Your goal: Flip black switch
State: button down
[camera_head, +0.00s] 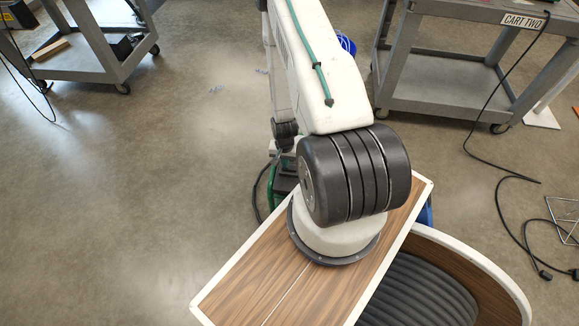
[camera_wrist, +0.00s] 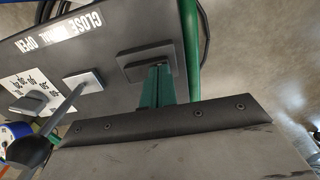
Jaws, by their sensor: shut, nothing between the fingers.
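In the wrist view, my gripper (camera_wrist: 158,72) has green fingers that are together, with nothing between them. They point at a dark control panel (camera_wrist: 120,30). The fingertips lie over the lower edge of a dark square block (camera_wrist: 138,55) on the panel, perhaps the black switch's mount. I cannot tell whether they touch it, and they hide part of it. To the left, a dark lever with a black knob (camera_wrist: 28,150) rises from a grey square plate (camera_wrist: 90,78). The panel carries inverted white lettering, CLOSE, a partly hidden word and OPEN. In the head view my arm hides the panel.
A green post (camera_wrist: 191,45) stands just right of the fingers. A white label with numbers (camera_wrist: 38,80) and a blue object (camera_wrist: 18,130) are at left. In the head view, a grey cart marked CART TWO (camera_head: 450,95) stands right, another cart (camera_head: 90,65) left, with open floor (camera_head: 170,150) between.

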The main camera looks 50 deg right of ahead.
jog(key=shift+r, duration=3.45)
jog(key=shift+s, duration=0.1)
jog(key=s+a+r+n+g+y, duration=0.1)
jog(key=s+a+r+g+y, duration=0.1)
jog(key=s+a, duration=0.15)
jog(key=a+r+n+g, duration=0.1)
jog(key=a+r+n, duration=0.3)
jog(key=r, duration=1.3)
jog(key=a+r+n+g, duration=0.15)
jog(key=a+r, duration=0.45)
jog(key=r, duration=1.1)
jog(key=s+a+r+n+t+h, duration=0.1)
jog(key=s+a+r+n+t, duration=0.1)
jog(key=s+a+r, duration=0.3)
jog(key=s+a+r+n+t+h, duration=0.1)
jog(key=s+a+r+n+t, duration=0.2)
jog(key=r, duration=1)
jog(key=shift+s+a+r+t, duration=0.2)
jog(key=shift+s+a+t, duration=0.25)
jog(key=shift+s+a, duration=0.7)
